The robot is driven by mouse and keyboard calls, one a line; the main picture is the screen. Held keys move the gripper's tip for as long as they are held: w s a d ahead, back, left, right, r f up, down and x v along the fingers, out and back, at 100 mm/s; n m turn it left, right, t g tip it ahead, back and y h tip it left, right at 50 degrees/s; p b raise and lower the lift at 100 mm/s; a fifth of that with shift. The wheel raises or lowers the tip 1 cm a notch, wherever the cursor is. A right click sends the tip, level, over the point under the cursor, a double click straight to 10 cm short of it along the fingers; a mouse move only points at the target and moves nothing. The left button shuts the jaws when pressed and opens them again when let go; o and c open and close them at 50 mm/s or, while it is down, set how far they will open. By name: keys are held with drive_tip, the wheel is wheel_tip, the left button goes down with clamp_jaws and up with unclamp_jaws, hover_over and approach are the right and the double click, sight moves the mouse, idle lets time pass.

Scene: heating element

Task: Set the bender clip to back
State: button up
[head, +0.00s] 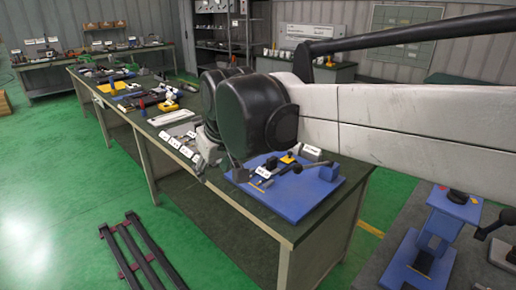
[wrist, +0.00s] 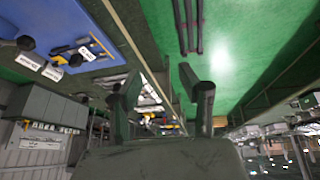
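A blue bender plate (head: 305,205) lies on the near end of the long workbench. It carries a blue block (head: 298,163), a black-knobbed lever (head: 296,169), small yellow pieces and white labels. I cannot tell which small part is the bender clip. The plate also shows at the upper left of the wrist view (wrist: 38,18), with a black knob (wrist: 25,43) and labels. My gripper (wrist: 167,86) has its two fingers apart with nothing between them. It is beside the plate, on its left in the head view, and apart from the small parts. My arm hides some of the bench behind.
The dark green bench top (head: 240,205) holds several labelled tools farther back. A second blue device (head: 440,230) stands on a grey table at the right. A dark metal rack (head: 140,250) lies on the green floor, which is otherwise clear at the left.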

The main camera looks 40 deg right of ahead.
drive_tip(key=w+d+r+g+p, duration=0.2)
drive_tip(key=w+d+r+g, duration=0.1)
drive_tip(key=w+d, duration=1.95)
drive_tip(key=w+d+f+g, duration=0.1)
drive_tip(key=d+f, duration=0.4)
drive_tip(key=d, duration=0.4)
drive_tip(key=d+f+n+g+p, duration=0.1)
drive_tip(key=d+f, duration=0.4)
drive_tip(key=d, duration=0.5)
drive_tip(key=w+d+f+g, duration=0.1)
drive_tip(key=d+f, duration=0.4)
drive_tip(key=d, duration=0.4)
drive_tip(key=shift+y, duration=0.4)
wheel_tip(320, 180, down, 14)
drive_tip(key=shift+w+r+p, duration=0.1)
drive_tip(key=shift+r+p, duration=0.15)
drive_tip(key=shift+p, duration=0.15)
drive_tip(key=shift+d, duration=0.1)
drive_tip(key=shift+c, duration=0.5)
clamp_jaws()
